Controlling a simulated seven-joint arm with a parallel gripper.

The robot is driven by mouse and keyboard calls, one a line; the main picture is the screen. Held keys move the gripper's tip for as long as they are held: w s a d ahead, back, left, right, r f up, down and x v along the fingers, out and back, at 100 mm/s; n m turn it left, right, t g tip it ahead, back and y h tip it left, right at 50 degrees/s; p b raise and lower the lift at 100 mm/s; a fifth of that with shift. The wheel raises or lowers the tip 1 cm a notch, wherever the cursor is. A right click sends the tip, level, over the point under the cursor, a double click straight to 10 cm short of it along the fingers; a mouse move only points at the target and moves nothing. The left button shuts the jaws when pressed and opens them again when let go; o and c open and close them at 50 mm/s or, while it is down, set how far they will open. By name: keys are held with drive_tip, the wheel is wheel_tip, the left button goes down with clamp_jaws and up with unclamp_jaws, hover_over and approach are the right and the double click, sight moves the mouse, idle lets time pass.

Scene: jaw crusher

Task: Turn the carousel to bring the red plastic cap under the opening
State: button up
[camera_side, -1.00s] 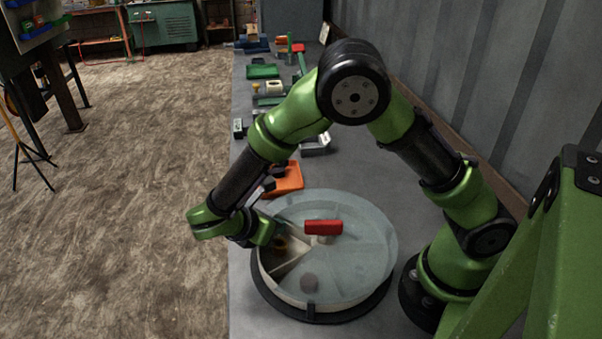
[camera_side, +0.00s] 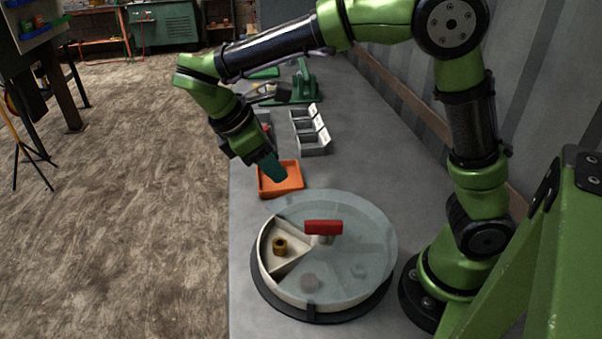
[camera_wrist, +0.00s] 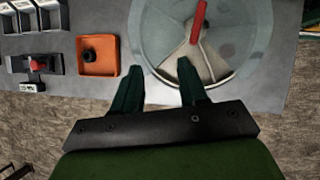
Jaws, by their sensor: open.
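The round carousel (camera_side: 275,287) stands on the bench under a clear lid (camera_side: 355,225) with a red bar handle (camera_side: 323,227); it also shows in the wrist view. The lid's wedge opening faces left in the side view, and a brass-coloured ring-like part (camera_side: 280,245) lies in the compartment under it. A dull pinkish round shape (camera_side: 309,281), possibly the red plastic cap, shows blurred through the lid, toward the front.
The orange tray (camera_side: 296,183) sits just behind the carousel; the wrist view shows a dark nut-like part (camera_wrist: 89,55) in it. Grey bins (camera_side: 312,143) stand farther back. A greyish shape (camera_side: 358,271) shows under the lid. The bench's left edge is close.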

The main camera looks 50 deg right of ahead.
drive_tip(key=s+r+m+y, duration=0.2)
drive_tip(key=s+r+m, duration=0.1)
drive_tip(key=r, duration=0.1)
drive_tip(key=m+g, duration=0.1)
approach(322, 221)
drive_tip(key=shift+y, duration=0.3)
drive_tip(key=x, duration=0.9)
drive_tip(key=shift+s+d+f, duration=0.1)
drive_tip(key=shift+d, duration=0.15)
clamp_jaws()
